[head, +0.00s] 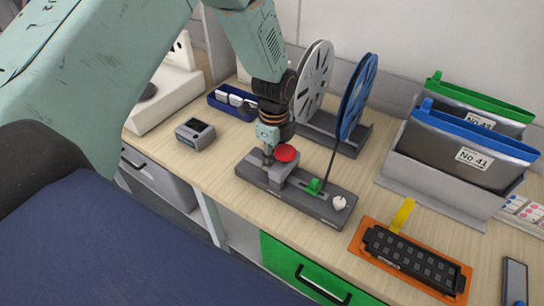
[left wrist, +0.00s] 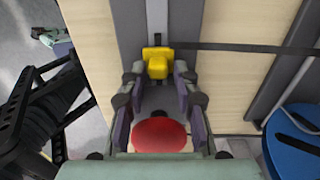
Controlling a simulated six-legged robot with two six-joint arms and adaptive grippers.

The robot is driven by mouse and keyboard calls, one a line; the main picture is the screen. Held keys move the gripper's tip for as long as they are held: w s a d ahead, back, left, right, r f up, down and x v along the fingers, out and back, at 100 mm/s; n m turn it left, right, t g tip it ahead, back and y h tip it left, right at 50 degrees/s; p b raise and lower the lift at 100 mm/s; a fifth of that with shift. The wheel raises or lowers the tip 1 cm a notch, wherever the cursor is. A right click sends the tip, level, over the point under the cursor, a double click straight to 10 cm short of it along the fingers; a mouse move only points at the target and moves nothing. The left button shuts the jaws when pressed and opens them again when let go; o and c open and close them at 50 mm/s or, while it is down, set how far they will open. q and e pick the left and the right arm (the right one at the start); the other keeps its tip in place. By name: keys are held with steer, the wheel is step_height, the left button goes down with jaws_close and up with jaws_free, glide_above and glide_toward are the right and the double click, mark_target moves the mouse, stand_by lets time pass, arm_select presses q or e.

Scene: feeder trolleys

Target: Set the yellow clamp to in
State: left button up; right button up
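The yellow clamp (left wrist: 157,62) is a small block on the grey splicing base (head: 318,209). It shows in the left wrist view, between and just beyond my left gripper's fingertips. My left gripper (left wrist: 158,77) is open, with a finger on each side of the clamp; small gaps seem to show beside it. In the head view my left gripper (head: 268,158) points down at the base's left end and hides the clamp. A red round knob (head: 286,153) sits right beside the gripper; it also shows below the fingers in the wrist view (left wrist: 160,135). My right gripper is not visible.
A green clamp (head: 315,187) and white knob (head: 340,203) sit further right on the base. A white reel (head: 313,80) and blue reel (head: 357,95) stand behind. A small grey box (head: 195,133) lies left.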

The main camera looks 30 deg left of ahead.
arm_select(q)
steer(key=shift+o, duration=0.9)
steer(key=shift+s+a, duration=0.1)
steer(key=shift+a, duration=0.15)
step_height(320, 180, up, 12)
